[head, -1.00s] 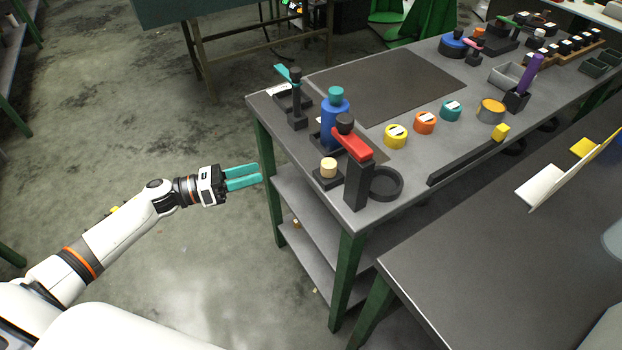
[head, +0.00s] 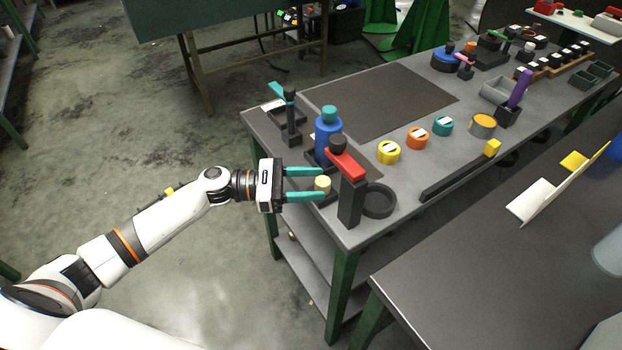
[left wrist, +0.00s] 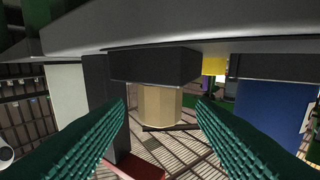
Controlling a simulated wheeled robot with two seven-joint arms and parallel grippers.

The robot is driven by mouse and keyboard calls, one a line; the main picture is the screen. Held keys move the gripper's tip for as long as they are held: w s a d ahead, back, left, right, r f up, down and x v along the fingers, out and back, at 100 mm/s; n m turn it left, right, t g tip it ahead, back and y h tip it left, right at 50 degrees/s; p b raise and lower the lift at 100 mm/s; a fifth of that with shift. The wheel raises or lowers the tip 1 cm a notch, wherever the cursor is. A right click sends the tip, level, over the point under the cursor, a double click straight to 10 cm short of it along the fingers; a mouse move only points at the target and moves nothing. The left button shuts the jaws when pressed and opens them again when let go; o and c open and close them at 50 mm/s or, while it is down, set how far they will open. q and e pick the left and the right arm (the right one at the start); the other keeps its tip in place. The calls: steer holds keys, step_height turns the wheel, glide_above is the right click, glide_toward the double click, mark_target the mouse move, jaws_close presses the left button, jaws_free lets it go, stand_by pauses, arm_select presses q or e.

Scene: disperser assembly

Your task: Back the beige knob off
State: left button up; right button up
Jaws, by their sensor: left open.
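The beige knob (head: 323,184) stands at the near left corner of the workbench, beside the post with the red arm. In the left wrist view the beige knob (left wrist: 155,104) appears as a faceted cylinder against a dark block (left wrist: 153,64). My left gripper (head: 323,183) is open, with its teal fingers on either side of the knob. In the left wrist view gaps show between the knob and both fingers (left wrist: 163,103), so they do not appear to touch it. The knob's base is largely hidden by the fingers in the head view. My right gripper is not in view.
The dark post with a red arm (head: 346,163) stands close right of the knob, and a black ring (head: 379,213) lies beside it. A blue bottle with a teal cap (head: 327,140) stands just behind. A teal-handled stand (head: 290,120) is farther back. The dark mat (head: 385,98) is clear.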

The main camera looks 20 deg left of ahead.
arm_select(q)
steer(key=shift+w+d, duration=0.1)
steer(key=shift+d, duration=0.1)
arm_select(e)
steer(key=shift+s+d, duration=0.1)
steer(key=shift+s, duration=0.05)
arm_select(q)
steer(key=c, duration=1)
steer(key=shift+o, duration=0.2)
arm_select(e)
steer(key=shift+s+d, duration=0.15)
